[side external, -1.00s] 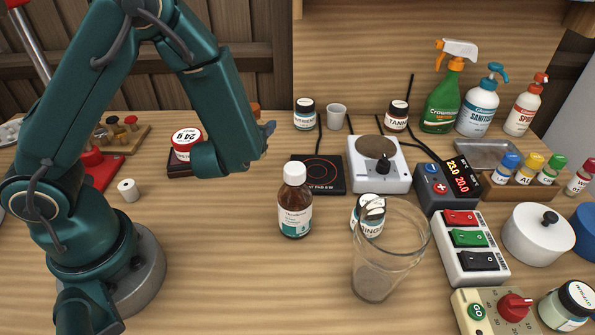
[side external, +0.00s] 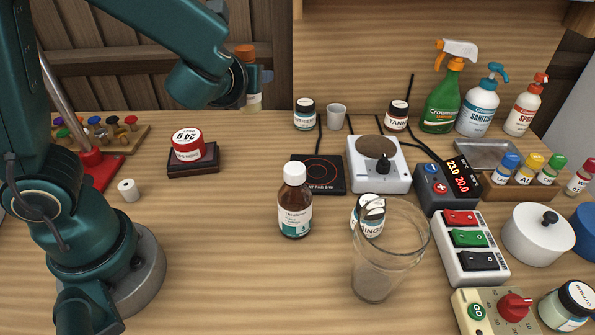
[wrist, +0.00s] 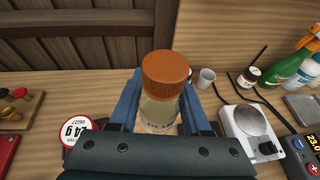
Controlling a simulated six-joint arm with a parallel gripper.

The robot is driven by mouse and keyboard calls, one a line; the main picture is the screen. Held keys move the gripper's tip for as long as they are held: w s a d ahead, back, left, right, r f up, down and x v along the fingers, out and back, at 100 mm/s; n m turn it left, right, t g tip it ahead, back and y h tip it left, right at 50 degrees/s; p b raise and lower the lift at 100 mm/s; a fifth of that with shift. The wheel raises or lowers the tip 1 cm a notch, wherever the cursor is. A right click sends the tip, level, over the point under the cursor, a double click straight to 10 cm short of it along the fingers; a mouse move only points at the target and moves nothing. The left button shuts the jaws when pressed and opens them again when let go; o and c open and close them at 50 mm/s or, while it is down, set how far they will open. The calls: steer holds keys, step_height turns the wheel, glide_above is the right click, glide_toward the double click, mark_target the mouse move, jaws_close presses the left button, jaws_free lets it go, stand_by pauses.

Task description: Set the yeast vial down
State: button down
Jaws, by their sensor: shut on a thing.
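The yeast vial, a small clear vial with an orange-brown screw cap (wrist: 166,72), is between my gripper's fingers. Its pale body (wrist: 158,116) has a label that I cannot read fully. In the side view the vial (side external: 253,102) is upright, high above the back of the table and partly hidden by my wrist. My gripper (side external: 257,84) is shut on it. In the wrist view the two blue fingers of my gripper (wrist: 160,104) flank the vial's body below the cap.
A brown bottle (side external: 295,205), glass beaker (side external: 370,280), hot pad (side external: 318,174) and stirrer (side external: 395,180) stand to the right. The front left of the tabletop (side external: 220,270) is bare.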

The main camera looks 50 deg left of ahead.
steer(key=s+a+f+n+g+y, duration=0.2)
steer(key=s+f+n+g+y, duration=0.1)
steer(key=s+n+g, duration=0.2)
steer(key=s+a+f+n+g+y, duration=0.2)
steer(key=s+a+n+g, duration=0.1)
steer(key=s+n+g, duration=0.2)
steer(key=s+d+f+n+g+h, duration=0.3)
steer(key=s+d+n+g+h, duration=0.2)
steer(key=s+n+g, duration=0.5)
steer(key=s+d+r+n+g+h, duration=0.1)
steer(key=d+n+g+h, duration=0.3)
steer(key=d+n+h, duration=0.65)
steer(key=w+d+r+n+t+h, duration=0.5)
steer(key=w+r+n+t+h, duration=0.3)
steer(key=n+t+h, duration=0.4)
steer(key=s+d+f, duration=0.1)
steer(key=d+f, duration=0.2)
steer(key=s+d+f+g+y, duration=0.1)
steer(key=d+f, duration=0.3)
steer(key=s+d+f+n+g, duration=0.1)
steer(key=s+d+f, duration=0.1)
steer(key=d+f, duration=0.2)
steer(key=shift+d+f, duration=0.1)
steer(key=shift+f, duration=2.15)
